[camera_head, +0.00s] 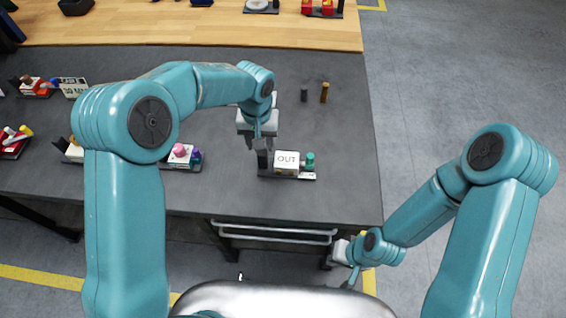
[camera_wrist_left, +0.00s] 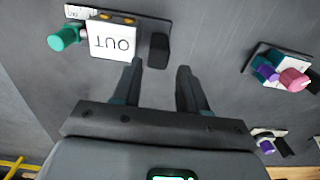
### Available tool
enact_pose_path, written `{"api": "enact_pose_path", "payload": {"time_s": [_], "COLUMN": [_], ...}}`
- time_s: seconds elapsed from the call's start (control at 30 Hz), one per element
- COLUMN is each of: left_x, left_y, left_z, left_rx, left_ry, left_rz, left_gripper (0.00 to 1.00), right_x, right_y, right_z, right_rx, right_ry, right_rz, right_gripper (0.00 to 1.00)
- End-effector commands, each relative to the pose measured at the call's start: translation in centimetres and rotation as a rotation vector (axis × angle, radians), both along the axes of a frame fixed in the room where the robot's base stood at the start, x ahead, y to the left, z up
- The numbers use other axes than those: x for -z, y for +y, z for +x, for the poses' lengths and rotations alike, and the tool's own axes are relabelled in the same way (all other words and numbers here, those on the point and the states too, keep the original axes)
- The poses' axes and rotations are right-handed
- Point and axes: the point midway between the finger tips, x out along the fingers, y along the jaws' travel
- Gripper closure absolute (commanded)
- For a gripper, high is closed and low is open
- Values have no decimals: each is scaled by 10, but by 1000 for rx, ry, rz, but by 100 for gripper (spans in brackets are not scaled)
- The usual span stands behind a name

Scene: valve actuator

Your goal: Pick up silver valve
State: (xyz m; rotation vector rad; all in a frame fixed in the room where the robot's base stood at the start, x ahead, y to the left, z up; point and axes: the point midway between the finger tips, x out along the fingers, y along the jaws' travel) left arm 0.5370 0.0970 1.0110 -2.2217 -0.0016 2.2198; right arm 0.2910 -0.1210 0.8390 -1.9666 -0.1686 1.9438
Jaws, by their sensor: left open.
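No part that I can clearly tell as the silver valve shows in either view. A small dark grey cylinder (camera_head: 304,95) stands on the dark table beside a gold-brown one (camera_head: 325,92). My left gripper (camera_head: 262,147) points down over a board (camera_head: 306,176) with a white OUT block (camera_head: 287,162) and a teal knob (camera_head: 310,160). In the left wrist view, my left gripper (camera_wrist_left: 160,66) is open and empty, with a black block (camera_wrist_left: 158,50) just beyond its fingertips. My right gripper (camera_head: 347,272) hangs low beyond the table's front edge; its fingers are unclear.
Another board with a pink knob (camera_head: 180,150) lies left of the OUT board, partly behind my left arm. More boards (camera_head: 35,87) sit farther left. A wooden table (camera_head: 200,28) with other parts stands behind. The dark table (camera_head: 345,135) is clear at the right.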

Motion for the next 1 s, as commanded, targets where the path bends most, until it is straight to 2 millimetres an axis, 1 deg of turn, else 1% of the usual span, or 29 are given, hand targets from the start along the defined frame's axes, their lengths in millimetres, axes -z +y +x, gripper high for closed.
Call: {"api": "enact_pose_path", "payload": {"time_s": [0.07,0.2,0.33,0.43,0.63,0.67,0.7,0.77,0.8,1.0], "left_x": [8,31,48,54,55,55,55,55,55,54], "left_y": [0,-2,-3,-3,-3,-3,-3,-3,-3,-3], "left_z": [0,0,1,1,1,1,1,1,1,1], "left_rx": [0,0,1,0,0,0,0,0,0,0], "left_ry": [3,6,3,2,1,1,1,1,1,-1], "left_rz": [1,1,0,0,-1,-1,-1,-1,-1,-1], "left_gripper": [57,57,57,57,57,64,77,96,100,100], "right_x": [0,0,0,0,0,0,0,0,0,0], "right_y": [0,0,0,0,0,0,0,0,0,0], "right_z": [0,0,0,0,0,0,0,0,0,0], "right_rx": [0,0,0,0,0,0,0,0,0,0], "right_ry": [0,0,0,0,0,0,0,0,0,0], "right_rz": [0,0,0,0,0,0,0,0,0,0], "right_gripper": [100,100,100,100,100,100,100,100,100,100]}}
